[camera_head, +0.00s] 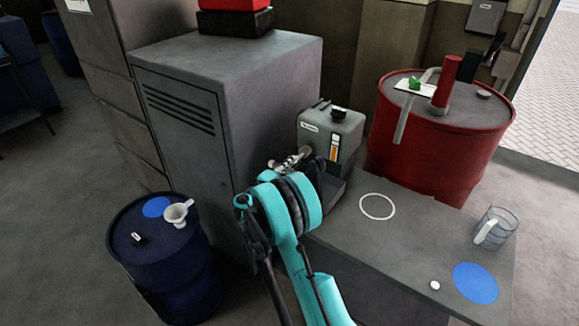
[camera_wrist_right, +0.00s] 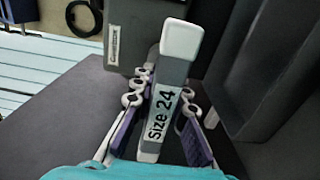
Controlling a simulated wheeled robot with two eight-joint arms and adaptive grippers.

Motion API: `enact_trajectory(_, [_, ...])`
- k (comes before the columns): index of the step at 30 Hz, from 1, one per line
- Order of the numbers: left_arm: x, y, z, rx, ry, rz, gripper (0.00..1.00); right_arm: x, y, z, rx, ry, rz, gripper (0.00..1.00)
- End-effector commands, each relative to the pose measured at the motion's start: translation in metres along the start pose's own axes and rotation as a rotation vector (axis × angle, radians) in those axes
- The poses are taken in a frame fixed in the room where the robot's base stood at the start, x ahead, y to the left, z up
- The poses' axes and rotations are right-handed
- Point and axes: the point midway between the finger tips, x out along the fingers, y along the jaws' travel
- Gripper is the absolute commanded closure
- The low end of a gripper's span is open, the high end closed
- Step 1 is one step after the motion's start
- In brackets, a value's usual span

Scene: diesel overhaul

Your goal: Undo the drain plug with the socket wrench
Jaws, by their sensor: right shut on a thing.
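My right gripper (camera_head: 291,160) is in front of a grey machine (camera_head: 343,127) with an orange gauge, at the end of my teal arm. In the right wrist view, the gripper (camera_wrist_right: 163,98) is shut on the socket wrench (camera_wrist_right: 172,85), a grey bar labelled "Size 24" with a pale squared end. That end points away from my wrist, towards a dark grey box face with a small label. I cannot make out the drain plug in either view; whether the wrench touches it cannot be told. My left gripper is not in view.
A grey cabinet (camera_head: 245,75) stands close to the left of the machine. The grey bench (camera_head: 400,235) holds a clear jug (camera_head: 495,230) and is mostly clear. A red drum (camera_head: 435,150) stands behind it. A blue drum (camera_head: 165,275) carries a white funnel (camera_head: 177,212).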

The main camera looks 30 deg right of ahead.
Motion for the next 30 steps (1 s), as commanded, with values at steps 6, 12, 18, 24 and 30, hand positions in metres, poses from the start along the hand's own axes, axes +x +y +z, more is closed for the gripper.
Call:
enact_trajectory(6, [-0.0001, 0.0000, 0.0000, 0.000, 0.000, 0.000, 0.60, -0.0002, 0.0003, 0.0001, -0.139, 0.000, 0.001, 1.00])
enact_trajectory(12, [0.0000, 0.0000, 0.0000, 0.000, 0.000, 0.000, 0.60, -0.0007, 0.0002, 0.0004, -0.491, 0.000, 0.001, 1.00])
enact_trajectory(18, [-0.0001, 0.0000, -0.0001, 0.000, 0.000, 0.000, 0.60, -0.0012, 0.0002, 0.0006, -0.842, 0.000, 0.001, 1.00])
enact_trajectory(24, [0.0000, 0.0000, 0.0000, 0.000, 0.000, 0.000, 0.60, -0.0017, 0.0001, 0.0009, -1.193, 0.000, 0.001, 1.00])
enact_trajectory(30, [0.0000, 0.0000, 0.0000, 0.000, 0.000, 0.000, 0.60, -0.0022, 0.0001, 0.0011, -1.545, -0.001, 0.001, 1.00])
